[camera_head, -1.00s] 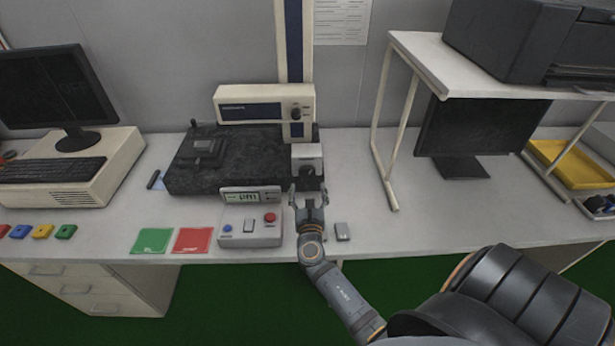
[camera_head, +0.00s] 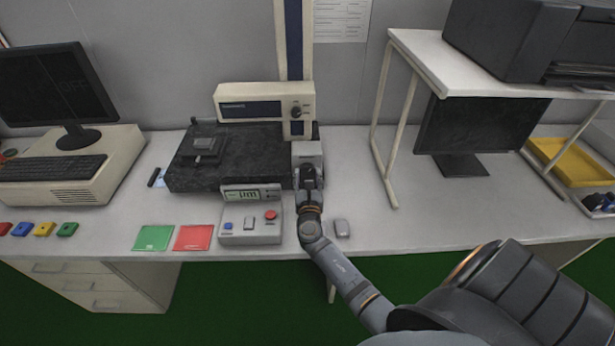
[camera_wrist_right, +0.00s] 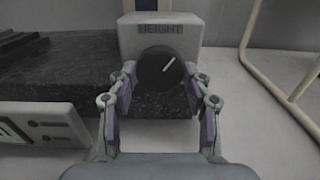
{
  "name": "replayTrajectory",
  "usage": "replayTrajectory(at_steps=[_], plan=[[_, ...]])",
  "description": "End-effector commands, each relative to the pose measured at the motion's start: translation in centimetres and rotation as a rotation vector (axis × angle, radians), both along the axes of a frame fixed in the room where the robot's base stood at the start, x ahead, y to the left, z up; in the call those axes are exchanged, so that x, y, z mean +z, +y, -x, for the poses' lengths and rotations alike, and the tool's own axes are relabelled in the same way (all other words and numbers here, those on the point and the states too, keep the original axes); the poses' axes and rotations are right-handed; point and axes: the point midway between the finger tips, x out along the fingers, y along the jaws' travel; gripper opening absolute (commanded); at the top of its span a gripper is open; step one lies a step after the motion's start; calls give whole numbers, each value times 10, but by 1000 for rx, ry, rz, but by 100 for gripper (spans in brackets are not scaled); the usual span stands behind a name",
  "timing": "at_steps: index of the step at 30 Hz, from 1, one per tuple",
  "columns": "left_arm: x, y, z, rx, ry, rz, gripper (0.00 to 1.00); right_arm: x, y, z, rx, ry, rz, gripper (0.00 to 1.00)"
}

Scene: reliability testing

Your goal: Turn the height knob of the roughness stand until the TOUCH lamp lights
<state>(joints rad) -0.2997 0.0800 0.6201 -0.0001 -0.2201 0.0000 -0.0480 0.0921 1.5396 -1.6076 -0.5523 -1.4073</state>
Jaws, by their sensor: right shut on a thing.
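The roughness stand has a dark granite base (camera_head: 225,150), a white column head (camera_head: 262,104) and a white block marked HEIGHT (camera_wrist_right: 160,34); that block also shows in the head view (camera_head: 307,150). The black round height knob (camera_wrist_right: 160,68) is on the block's front, its white pointer line aimed up and right. My right gripper (camera_wrist_right: 160,84) is shut on the knob, one finger on each side; in the head view it (camera_head: 308,178) covers the knob. A TOUCH lamp cannot be made out. My left gripper is not in view.
A control box (camera_head: 250,228) with a display, a blue and a red button stands left of my right arm. Green (camera_head: 153,238) and red (camera_head: 193,238) pads lie beside it. A small grey block (camera_head: 342,228) lies just right of the arm. A shelf leg (camera_head: 384,170) stands further right.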

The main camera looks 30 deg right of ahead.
Motion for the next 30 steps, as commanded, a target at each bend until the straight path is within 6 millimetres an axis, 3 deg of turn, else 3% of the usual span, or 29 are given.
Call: replayTrajectory(at_steps=[14, 30], plan=[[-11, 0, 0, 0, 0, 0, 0, -2, 0, 0, 1, -58, -92, 18], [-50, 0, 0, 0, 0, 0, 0, -4, 0, 0, 0, -312, -507, 18]])
